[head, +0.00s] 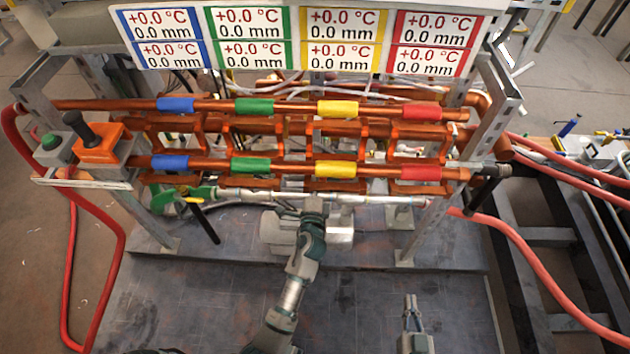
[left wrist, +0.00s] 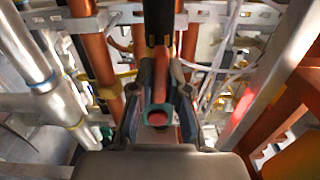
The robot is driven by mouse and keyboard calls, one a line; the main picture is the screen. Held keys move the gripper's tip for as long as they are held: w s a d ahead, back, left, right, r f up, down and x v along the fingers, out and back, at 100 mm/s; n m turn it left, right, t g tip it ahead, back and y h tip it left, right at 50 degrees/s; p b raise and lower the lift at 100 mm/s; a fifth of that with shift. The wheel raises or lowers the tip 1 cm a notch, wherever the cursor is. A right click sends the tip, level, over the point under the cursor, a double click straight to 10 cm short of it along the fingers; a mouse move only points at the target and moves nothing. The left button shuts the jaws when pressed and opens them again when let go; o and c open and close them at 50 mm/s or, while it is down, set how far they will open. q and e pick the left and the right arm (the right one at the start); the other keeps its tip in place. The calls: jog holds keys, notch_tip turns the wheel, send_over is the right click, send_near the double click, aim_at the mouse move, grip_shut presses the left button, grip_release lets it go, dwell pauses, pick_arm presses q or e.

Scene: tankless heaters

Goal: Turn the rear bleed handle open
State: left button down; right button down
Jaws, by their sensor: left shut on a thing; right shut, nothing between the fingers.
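A red round end in a teal surround (left wrist: 158,116) shows between the fingers. In the head view, my left arm reaches under the copper rack at the middle, and its gripper is hidden there. My right gripper (head: 411,303) is shut and empty, low at the right over the dark floor plate. Another black handle (head: 205,222) hangs below a green valve (head: 190,197) at the left.
The colour-banded copper pipes (head: 300,170) cross above my left arm. Grey frame posts (head: 430,215) stand at both sides. Red hoses (head: 540,268) curve at left and right. A display board (head: 300,40) stands at the back. The front plate is largely clear.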

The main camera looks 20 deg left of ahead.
pick_arm(q)
jog(key=shift+f, duration=0.15)
jog(key=c, duration=1.1)
grip_release()
jog(key=shift+w, duration=0.1)
jog(key=shift+c, duration=0.2)
jog(key=v, duration=1.2)
